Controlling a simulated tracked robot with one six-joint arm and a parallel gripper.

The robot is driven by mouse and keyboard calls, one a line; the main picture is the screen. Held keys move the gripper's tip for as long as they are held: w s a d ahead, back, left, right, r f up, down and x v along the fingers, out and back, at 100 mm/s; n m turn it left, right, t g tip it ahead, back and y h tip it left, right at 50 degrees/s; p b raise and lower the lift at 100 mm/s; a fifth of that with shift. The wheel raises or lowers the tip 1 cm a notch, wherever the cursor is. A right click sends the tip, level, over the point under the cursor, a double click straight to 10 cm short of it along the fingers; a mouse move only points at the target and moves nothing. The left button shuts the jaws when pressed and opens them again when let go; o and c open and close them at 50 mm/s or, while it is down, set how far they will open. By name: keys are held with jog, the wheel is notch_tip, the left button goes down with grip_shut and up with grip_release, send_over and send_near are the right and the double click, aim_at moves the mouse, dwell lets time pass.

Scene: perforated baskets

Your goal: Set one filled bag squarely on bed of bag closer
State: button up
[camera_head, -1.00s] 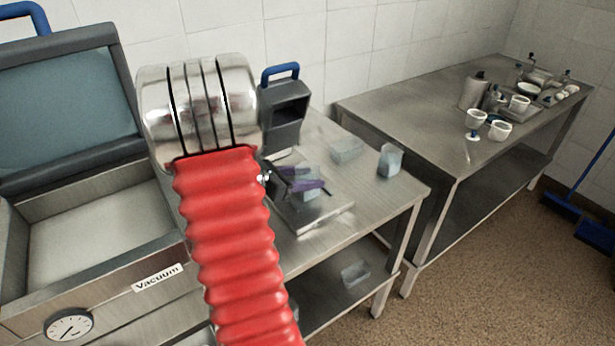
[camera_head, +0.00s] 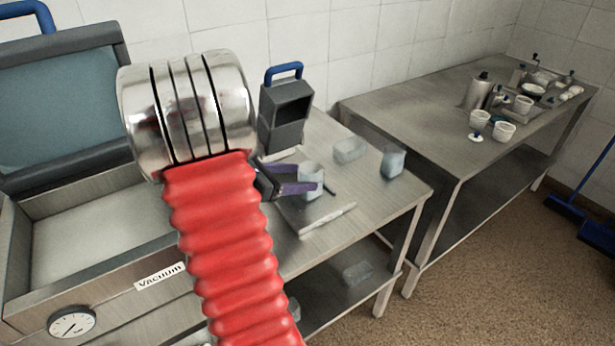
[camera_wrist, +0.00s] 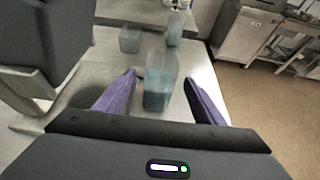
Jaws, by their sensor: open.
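A pale blue, translucent filled bag (camera_head: 311,172) stands upright on the steel bed (camera_head: 330,216) of the bag closer, whose dark grey head (camera_head: 284,112) has a blue handle. My gripper (camera_head: 317,188) has purple fingers and is open at this bag. In the wrist view, the bag (camera_wrist: 158,88) stands between the spread fingers of my gripper (camera_wrist: 160,78), with a gap on the right side. Contact on the left side cannot be told. Two similar bags (camera_head: 350,149) and (camera_head: 393,162) stand on the table farther right; they also show in the wrist view (camera_wrist: 130,39).
The vacuum machine (camera_head: 95,262) with its lid up is at the left. A second steel table (camera_head: 400,105) with cups and pots stands at the right. Another bag (camera_head: 357,272) lies on the lower shelf. The table front right of the bed is clear.

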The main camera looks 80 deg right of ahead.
jog(key=v, duration=0.7)
jog(key=shift+w+a, duration=0.2)
jog(key=shift+a, duration=0.05)
jog(key=shift+r, duration=0.15)
dwell(0.5)
